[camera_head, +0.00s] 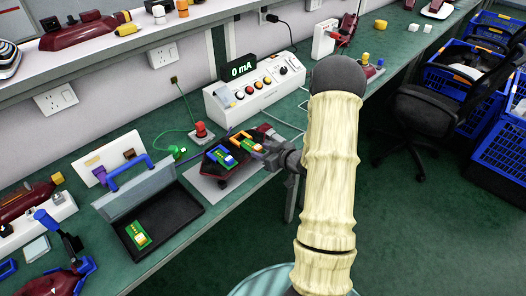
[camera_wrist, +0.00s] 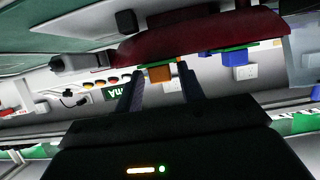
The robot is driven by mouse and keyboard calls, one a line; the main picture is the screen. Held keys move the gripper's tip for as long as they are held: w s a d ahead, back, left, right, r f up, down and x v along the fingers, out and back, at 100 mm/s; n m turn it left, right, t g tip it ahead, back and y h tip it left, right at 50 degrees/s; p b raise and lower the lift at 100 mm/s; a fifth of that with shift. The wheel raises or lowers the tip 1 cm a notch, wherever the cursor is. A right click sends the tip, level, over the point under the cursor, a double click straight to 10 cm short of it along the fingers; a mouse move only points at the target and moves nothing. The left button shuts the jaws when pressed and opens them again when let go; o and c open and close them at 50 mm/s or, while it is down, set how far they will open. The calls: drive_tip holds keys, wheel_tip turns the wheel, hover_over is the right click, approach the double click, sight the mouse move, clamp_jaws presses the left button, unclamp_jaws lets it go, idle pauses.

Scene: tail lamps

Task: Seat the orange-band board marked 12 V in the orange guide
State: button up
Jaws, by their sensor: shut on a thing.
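My gripper (camera_head: 262,150) is at the far end of my arm, over the right part of a dark red lamp housing (camera_wrist: 205,30) on a grey plate. It is shut on the orange-band board (camera_wrist: 160,73), whose orange part shows between the fingers in the wrist view. A green strip lies between that orange part and the housing. The board appears at or against the housing; I cannot tell whether it is fully in the orange guide (camera_head: 250,143). The 12 V mark is not readable. A green board with a blue part (camera_head: 223,156) sits beside it, to the left.
A black tray (camera_head: 180,220) with another green board (camera_head: 138,234) stands at the left. Behind are a meter box (camera_head: 258,88) reading 0 mA and a red button (camera_head: 201,131) with a green cable. The bench's front edge is close to the grey plate (camera_head: 205,184).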

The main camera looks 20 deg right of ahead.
drive_tip(key=shift+w, duration=0.15)
drive_tip(key=shift+w+a+f, duration=0.1)
drive_tip(key=shift+w+a, duration=0.15)
drive_tip(key=shift+w, duration=0.35)
drive_tip(key=shift+w+a, duration=0.25)
drive_tip(key=shift+w, duration=0.3)
drive_tip(key=o, duration=1.1)
drive_tip(key=shift+s+d, duration=0.1)
drive_tip(key=v, duration=1.7)
